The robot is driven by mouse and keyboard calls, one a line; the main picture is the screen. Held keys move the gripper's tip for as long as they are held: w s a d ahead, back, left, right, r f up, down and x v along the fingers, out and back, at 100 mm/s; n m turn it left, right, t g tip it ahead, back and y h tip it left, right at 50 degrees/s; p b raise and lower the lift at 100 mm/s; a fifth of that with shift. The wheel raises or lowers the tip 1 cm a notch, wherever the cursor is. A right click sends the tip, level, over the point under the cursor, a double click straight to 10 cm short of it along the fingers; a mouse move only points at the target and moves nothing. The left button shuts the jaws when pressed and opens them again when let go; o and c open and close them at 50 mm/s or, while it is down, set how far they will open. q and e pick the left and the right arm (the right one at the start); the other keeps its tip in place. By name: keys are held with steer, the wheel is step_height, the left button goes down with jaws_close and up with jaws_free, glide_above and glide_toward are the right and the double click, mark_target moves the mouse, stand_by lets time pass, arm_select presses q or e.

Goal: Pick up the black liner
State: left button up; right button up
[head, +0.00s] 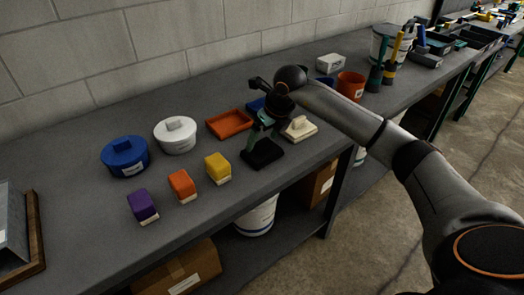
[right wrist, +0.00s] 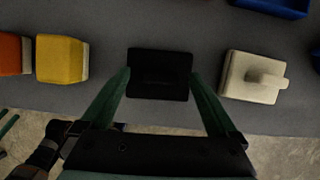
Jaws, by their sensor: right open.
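The black liner (head: 262,153) is a dark, flat, square piece lying on the grey workbench near its front edge. It shows in the right wrist view (right wrist: 160,74) too, between the fingertips. My right gripper (head: 258,138) is over the black liner, fingers pointing down. In the right wrist view its two green fingers (right wrist: 165,80) are spread open, one on each side of the liner. I cannot tell whether the fingertips touch it. My left gripper is not in view.
A yellow block (head: 217,168) stands left of the liner and a cream handled block (head: 299,129) right of it. Orange (head: 182,185) and purple (head: 142,206) blocks are further left. An orange tray (head: 229,124), white tub (head: 175,135) and blue tub (head: 125,156) lie behind.

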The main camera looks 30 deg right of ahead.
steer(key=shift+x, duration=0.9)
steer(key=shift+c, duration=0.2)
steer(key=c, duration=1.4)
steer(key=shift+r, duration=0.15)
